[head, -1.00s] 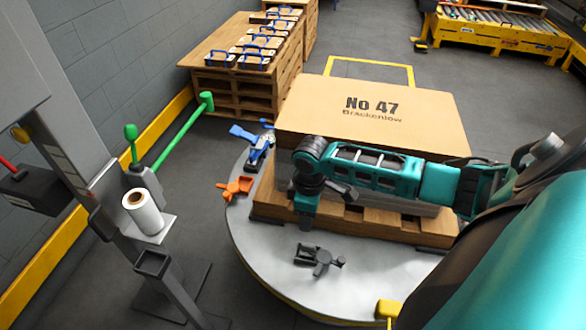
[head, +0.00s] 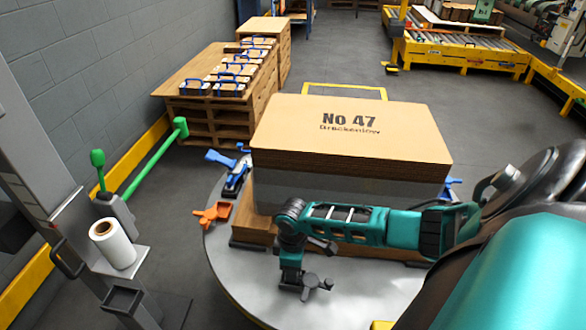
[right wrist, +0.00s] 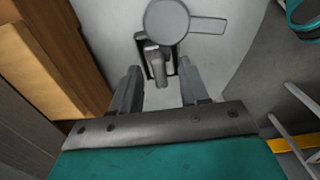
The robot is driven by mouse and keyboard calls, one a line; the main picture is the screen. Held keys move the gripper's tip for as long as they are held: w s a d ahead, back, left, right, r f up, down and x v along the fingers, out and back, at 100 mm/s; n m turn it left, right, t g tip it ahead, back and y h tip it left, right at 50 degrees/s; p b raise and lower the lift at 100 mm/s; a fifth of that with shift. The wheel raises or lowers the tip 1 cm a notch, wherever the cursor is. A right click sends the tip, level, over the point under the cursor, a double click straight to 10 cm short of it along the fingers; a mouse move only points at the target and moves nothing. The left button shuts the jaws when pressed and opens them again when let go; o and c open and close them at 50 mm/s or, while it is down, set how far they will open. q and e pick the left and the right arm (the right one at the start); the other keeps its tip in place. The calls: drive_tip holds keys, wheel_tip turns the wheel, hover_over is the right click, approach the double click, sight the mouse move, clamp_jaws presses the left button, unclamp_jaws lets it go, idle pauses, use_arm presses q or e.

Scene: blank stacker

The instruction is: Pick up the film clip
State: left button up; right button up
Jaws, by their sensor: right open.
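A dark grey clip (head: 312,286) with a round knob lies on the grey round turntable (head: 237,272), in front of the pallet. In the right wrist view the clip (right wrist: 168,22) lies just beyond my fingertips, its round disc toward the top and its narrow part near the gap between the fingers. My right gripper (head: 290,284) is low at the clip and partly hides it in the head view. In the right wrist view my right gripper (right wrist: 159,68) is open, with nothing clasped. I cannot tell whether it touches the clip. My left gripper is not in view.
A film-wrapped carton stack (head: 350,130) stands on a pallet (head: 257,232) close behind my right arm. An orange clip (head: 212,214) and a blue-handled tool (head: 234,172) lie left of it. A post with a white film roll (head: 112,244) stands at the left.

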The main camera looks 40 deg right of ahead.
drive_tip(key=shift+c, duration=0.4)
clamp_jaws()
